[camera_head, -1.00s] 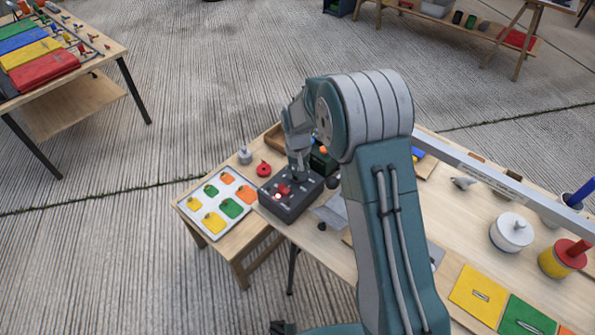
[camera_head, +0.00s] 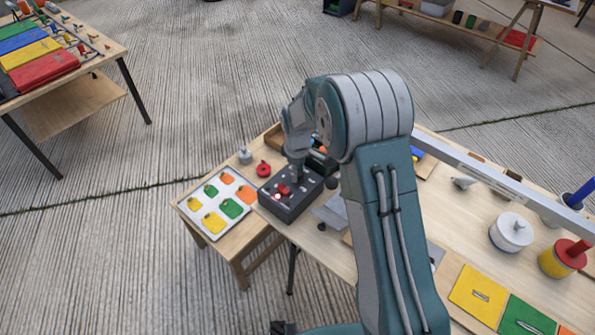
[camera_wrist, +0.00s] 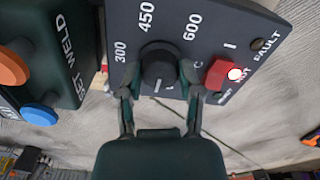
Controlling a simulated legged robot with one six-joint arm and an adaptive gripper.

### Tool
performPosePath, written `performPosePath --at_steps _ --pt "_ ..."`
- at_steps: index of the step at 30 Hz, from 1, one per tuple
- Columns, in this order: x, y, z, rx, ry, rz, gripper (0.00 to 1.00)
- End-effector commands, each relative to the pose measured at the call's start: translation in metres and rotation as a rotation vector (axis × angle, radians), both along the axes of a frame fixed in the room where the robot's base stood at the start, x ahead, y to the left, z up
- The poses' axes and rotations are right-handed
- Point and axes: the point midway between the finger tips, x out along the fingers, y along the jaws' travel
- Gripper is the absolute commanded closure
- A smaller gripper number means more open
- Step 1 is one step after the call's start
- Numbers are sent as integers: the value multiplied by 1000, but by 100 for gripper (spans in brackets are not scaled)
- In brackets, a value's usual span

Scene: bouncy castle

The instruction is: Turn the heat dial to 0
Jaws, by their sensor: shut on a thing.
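The heat dial (camera_wrist: 159,67) is a round black knob on a dark control box (camera_head: 294,208). In the wrist view, "300", "450" and "600" are printed around it. A short light mark shows at the knob's lower edge, toward my gripper; the 0 label is not readable. My gripper (camera_wrist: 160,78) has one finger on each side of the knob and is shut on it. In the head view, my gripper (camera_head: 298,176) comes down onto the box top, and the dial is hidden there.
A red switch (camera_wrist: 220,74) with a lit lamp sits right of the dial, close to the right finger. A "SET WELD" unit (camera_wrist: 68,45) with orange and blue buttons stands left. A tray of coloured tags (camera_head: 217,204) lies beside the box.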

Motion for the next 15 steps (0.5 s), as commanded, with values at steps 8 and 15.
performPosePath --at_steps 8,15 --pt "3 1 2 3 -12 247 100" --pt "3 1 2 2 -13 408 100"
